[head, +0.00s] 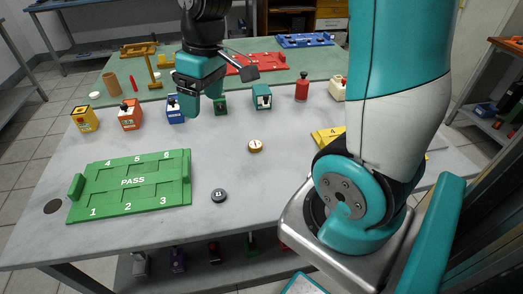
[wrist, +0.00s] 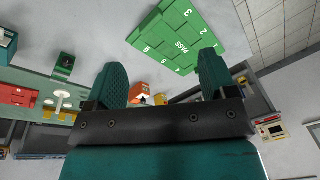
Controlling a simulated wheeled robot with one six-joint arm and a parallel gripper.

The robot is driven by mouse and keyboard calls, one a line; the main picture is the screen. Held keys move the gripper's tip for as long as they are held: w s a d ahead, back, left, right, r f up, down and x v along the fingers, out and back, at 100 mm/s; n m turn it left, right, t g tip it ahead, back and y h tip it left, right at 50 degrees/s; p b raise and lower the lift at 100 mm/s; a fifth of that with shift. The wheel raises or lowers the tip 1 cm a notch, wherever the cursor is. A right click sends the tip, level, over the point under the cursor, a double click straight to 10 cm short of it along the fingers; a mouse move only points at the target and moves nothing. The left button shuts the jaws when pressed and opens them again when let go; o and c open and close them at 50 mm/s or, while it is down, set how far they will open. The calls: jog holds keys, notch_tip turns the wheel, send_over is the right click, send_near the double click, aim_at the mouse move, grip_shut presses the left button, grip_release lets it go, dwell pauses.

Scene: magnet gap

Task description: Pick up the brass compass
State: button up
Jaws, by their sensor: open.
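The brass compass (head: 255,146), a small round brass piece with a white face, lies flat on the grey table, right of the middle. My gripper (head: 203,100) is above the table to the left of the compass and farther back, apart from it. Its two teal fingers are spread with nothing between them, as the wrist view (wrist: 162,75) also shows. I cannot make out the compass in the wrist view.
A green PASS tray (head: 133,184) lies front left, with a dark disc marked B (head: 219,196) beside it. Behind stand several small boxes, including an orange box (head: 129,117) and blue box (head: 176,109), and a red bottle (head: 302,88). The table around the compass is clear.

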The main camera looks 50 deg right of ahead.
jog(key=w+d+f+m+g+h+b, duration=0.1)
jog(key=w+d+f, duration=0.1)
jog(key=d+f, duration=0.5)
jog(key=w+d+f+m+h+b, duration=0.1)
jog(key=d+f, duration=0.2)
jog(key=d, duration=0.8)
send_over(255, 144)
notch_tip(255, 144, down, 11)
jog(key=shift+r, duration=0.15)
jog(key=shift+f, duration=3.05)
jog(key=c, duration=1)
jog(key=shift+r, duration=0.1)
